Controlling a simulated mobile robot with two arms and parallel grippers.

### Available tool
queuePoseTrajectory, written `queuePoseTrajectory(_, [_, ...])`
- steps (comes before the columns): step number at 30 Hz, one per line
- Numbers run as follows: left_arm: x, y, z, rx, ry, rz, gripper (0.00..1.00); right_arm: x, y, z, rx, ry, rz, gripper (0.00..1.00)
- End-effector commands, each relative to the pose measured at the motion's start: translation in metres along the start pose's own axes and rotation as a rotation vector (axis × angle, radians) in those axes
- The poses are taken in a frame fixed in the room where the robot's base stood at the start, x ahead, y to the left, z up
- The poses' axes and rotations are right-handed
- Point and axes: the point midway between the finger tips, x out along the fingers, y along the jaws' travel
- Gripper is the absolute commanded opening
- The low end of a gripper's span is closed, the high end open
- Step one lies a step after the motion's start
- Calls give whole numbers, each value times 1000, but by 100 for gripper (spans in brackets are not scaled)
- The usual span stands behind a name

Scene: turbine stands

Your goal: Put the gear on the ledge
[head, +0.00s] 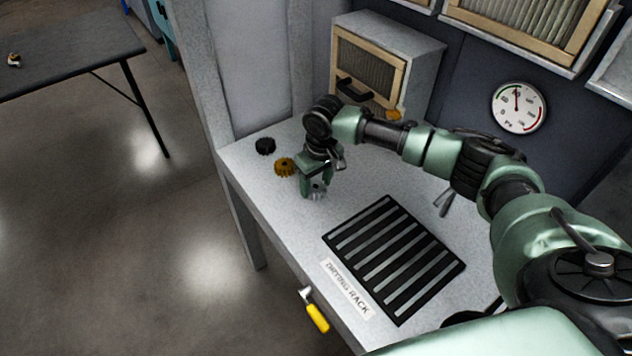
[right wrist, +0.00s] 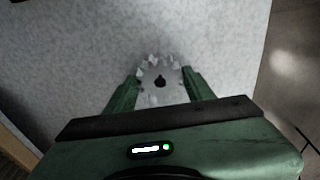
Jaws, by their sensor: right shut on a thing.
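A silver gear (head: 318,191) with coarse teeth and a dark centre hole is between the fingers of my right gripper (head: 316,190), low over the light grey ledge (head: 262,185). In the right wrist view the gear (right wrist: 160,80) sits between the two green fingertips (right wrist: 160,85), which are shut on it. I cannot tell whether the gear touches the surface. A black gear (head: 265,146) and a brass-coloured gear (head: 285,166) lie on the ledge to the left of the gripper. My left gripper is not in view.
A black slatted drying rack (head: 393,258) lies right of the gripper, with a label (head: 345,287) at its front. A cabinet (head: 385,70) stands behind my arm. A yellow-handled tool (head: 316,317) is at the front edge. A dark table (head: 65,55) stands far left.

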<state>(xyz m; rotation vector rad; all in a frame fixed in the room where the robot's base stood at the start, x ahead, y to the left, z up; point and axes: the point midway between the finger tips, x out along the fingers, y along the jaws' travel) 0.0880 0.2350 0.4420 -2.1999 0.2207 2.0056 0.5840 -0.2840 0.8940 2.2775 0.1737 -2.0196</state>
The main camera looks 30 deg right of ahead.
Motion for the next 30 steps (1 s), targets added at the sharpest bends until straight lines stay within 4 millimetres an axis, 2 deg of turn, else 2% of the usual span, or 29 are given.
queuePoseTrajectory(6, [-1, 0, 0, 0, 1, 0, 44, 4, 0, 0, 0, 2, -1, 0])
queuePoseTrajectory(7, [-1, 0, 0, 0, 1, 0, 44, 4, 0, 0, 0, 2, -1, 56])
queuePoseTrajectory(9, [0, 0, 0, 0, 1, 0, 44, 4, 0, 0, 0, 2, 0, 75])
queuePoseTrajectory(10, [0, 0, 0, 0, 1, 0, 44, 4, 0, 0, 0, 2, 0, 79])
queuePoseTrajectory(17, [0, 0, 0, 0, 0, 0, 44, 4, 0, 0, 0, 1, 0, 79])
queuePoseTrajectory(18, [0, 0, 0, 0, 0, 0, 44, 5, 0, 1, 0, -2, 0, 86])
queuePoseTrajectory(30, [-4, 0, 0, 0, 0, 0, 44, 1, 0, 0, 0, 0, 0, 86])
